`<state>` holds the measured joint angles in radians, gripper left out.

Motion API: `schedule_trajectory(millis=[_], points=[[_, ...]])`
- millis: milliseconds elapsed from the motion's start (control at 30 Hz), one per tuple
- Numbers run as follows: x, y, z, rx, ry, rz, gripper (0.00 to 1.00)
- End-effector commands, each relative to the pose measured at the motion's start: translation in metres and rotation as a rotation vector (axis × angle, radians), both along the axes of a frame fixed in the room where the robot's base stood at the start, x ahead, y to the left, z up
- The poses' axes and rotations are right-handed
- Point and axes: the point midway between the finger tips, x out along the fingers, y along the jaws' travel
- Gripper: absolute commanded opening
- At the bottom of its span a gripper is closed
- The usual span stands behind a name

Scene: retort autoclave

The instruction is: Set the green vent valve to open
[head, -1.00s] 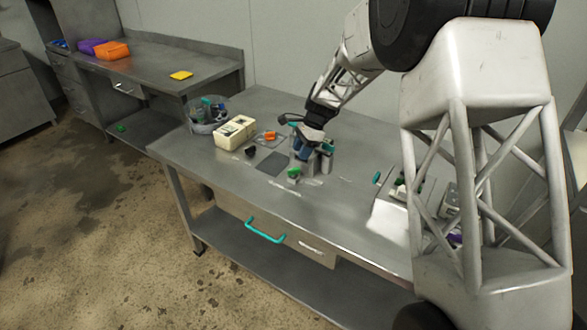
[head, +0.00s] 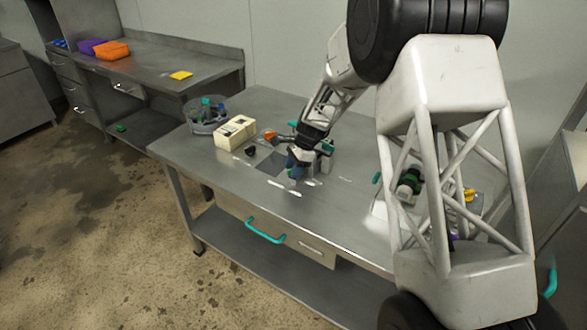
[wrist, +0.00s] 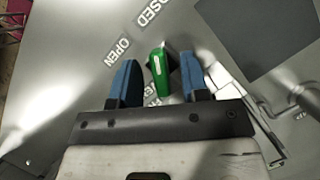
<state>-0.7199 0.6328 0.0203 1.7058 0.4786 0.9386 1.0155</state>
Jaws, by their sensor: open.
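The green vent valve handle (wrist: 157,75) shows in the wrist view as a short bar between my fingers. My gripper (head: 295,172) is open, its two blue fingers on either side of the handle with a gap on each side. Whether either finger touches it is hard to tell. The OPEN label (wrist: 118,51) lies left of the handle and the CLOSED label (wrist: 148,12) lies beyond it. The handle's far end is nearer the CLOSED label. A third label behind the handle is partly hidden. In the head view my gripper hides the valve.
A cream box (head: 236,131) and a round clear bin (head: 206,118) with small items stand at the table's left end. A dark grey square (wrist: 263,38) lies right of the valve. A drawer with a teal handle (head: 265,236) is below the table top (head: 340,215).

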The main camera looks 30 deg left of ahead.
Motion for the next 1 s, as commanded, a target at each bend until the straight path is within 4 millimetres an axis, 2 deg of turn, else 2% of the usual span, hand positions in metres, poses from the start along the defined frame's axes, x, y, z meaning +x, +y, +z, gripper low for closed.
schedule_trajectory(millis=[267, 533, 1000], points=[[-0.0003, 0.0002, -0.0003, 0.0, 0.0, 0.0, 0.4], [-0.0003, 0.0001, -0.0003, 0.0, 0.0, 0.0, 0.0], [-0.0005, 0.0001, -0.0003, 0.0, 0.001, 0.062, 0.0]])
